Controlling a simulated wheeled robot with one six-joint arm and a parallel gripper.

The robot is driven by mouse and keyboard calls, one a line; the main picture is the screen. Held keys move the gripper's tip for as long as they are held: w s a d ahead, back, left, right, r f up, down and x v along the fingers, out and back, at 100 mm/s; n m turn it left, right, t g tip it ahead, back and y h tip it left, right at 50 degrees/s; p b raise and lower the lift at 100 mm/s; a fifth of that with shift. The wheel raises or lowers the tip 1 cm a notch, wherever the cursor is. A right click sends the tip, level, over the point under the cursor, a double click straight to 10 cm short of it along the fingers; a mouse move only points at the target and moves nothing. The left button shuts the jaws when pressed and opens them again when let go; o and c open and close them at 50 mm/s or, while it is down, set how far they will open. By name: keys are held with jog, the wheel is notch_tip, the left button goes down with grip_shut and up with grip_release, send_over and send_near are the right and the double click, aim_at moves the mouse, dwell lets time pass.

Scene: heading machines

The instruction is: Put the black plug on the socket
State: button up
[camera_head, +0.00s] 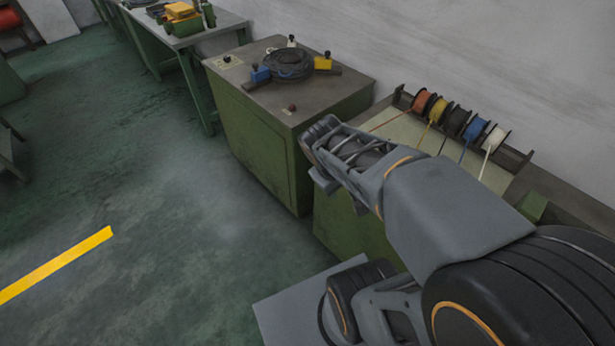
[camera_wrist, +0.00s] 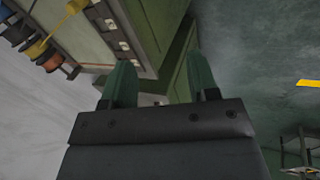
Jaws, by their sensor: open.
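My gripper (camera_head: 318,160) is held out over the front edge of the wire bench (camera_head: 400,130), and its hand hides part of the bench. In the wrist view my gripper (camera_wrist: 161,75) shows two green fingers spread apart with nothing between them. A black spool (camera_head: 456,122) sits in the rack, and a dark wire (camera_head: 443,143) runs from it towards the bench front. I cannot make out a black plug at its end. In the wrist view several pale socket plates (camera_wrist: 122,45) line the bench's edge, to the left of and beyond the fingers.
Orange (camera_head: 422,101), yellow (camera_head: 438,110), blue (camera_head: 475,130) and white (camera_head: 496,138) spools share the rack. The floor (camera_head: 150,190) at left is largely clear.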

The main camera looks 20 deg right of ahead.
jog(key=a+r+m+t+y, duration=0.2)
jog(key=a+r+t+y, duration=0.1)
jog(key=a, duration=0.5)
jog(key=shift+w+r+y, duration=0.3)
jog(key=shift+r+y, duration=0.2)
jog(key=shift+r, duration=0.45)
